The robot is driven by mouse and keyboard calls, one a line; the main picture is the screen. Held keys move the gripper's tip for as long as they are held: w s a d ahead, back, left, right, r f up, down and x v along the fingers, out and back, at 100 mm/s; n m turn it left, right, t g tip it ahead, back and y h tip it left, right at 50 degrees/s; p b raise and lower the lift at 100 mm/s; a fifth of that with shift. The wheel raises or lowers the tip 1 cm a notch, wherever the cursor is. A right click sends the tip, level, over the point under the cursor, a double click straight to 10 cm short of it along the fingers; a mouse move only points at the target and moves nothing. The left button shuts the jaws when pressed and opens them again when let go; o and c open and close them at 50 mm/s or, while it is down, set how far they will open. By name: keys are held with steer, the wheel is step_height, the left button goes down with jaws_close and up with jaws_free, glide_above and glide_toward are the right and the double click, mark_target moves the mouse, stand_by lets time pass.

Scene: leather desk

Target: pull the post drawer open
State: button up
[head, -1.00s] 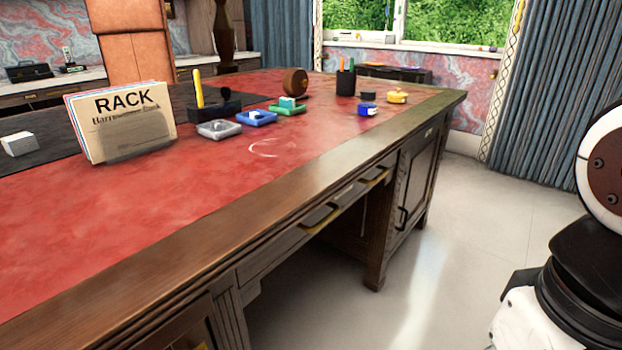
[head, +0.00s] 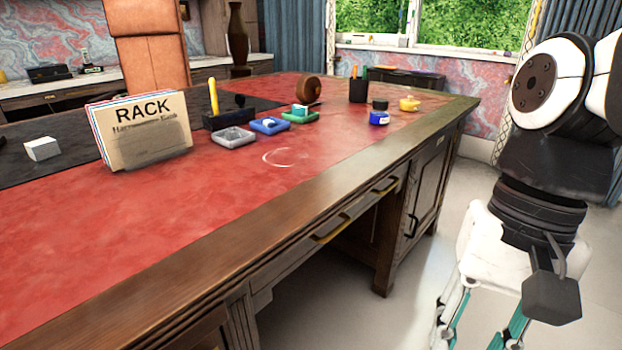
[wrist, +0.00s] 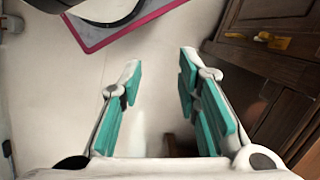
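The wooden desk has a front rail with a shallow drawer front (head: 298,257) under its top edge, bearing brass handles (head: 330,229) and (head: 385,187). I cannot tell which front is the post drawer; no front visibly stands out. My gripper (wrist: 160,60) is open and empty, its teal-padded fingers spread over pale floor. In the head view it hangs at the lower right, right of and apart from the desk, with its fingertips cut off. In the wrist view a brass handle (wrist: 272,40) on a dark wood front lies right of the fingers.
The right cabinet door (head: 425,195) has a dark handle (head: 411,226). Open floor lies between my arm and the desk.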

steer(key=w+a+r+m+g+y+p, duration=0.1)
steer(key=w+r+m+y+p, duration=0.2)
steer(key=w+m, duration=0.55)
steer(key=w+m+g+y+p, duration=0.2)
steer(key=w+m+y+p, duration=0.3)
steer(key=w, duration=0.6)
steer(key=w+d+f+m+t+y+p, duration=0.1)
steer(key=w+d+f+m+y+p, duration=0.25)
steer(key=w+m, duration=0.5)
steer(key=m+t+y+p, duration=0.3)
steer(key=m+p, duration=0.1)
steer(key=m, duration=0.6)
glide_toward(336, 228)
steer(key=a, duration=0.3)
steer(key=a+f+b, duration=0.1)
steer(key=a, duration=0.2)
steer(key=a+f, duration=0.1)
steer(key=a, duration=0.3)
steer(key=shift+s, duration=0.2)
jaws_close()
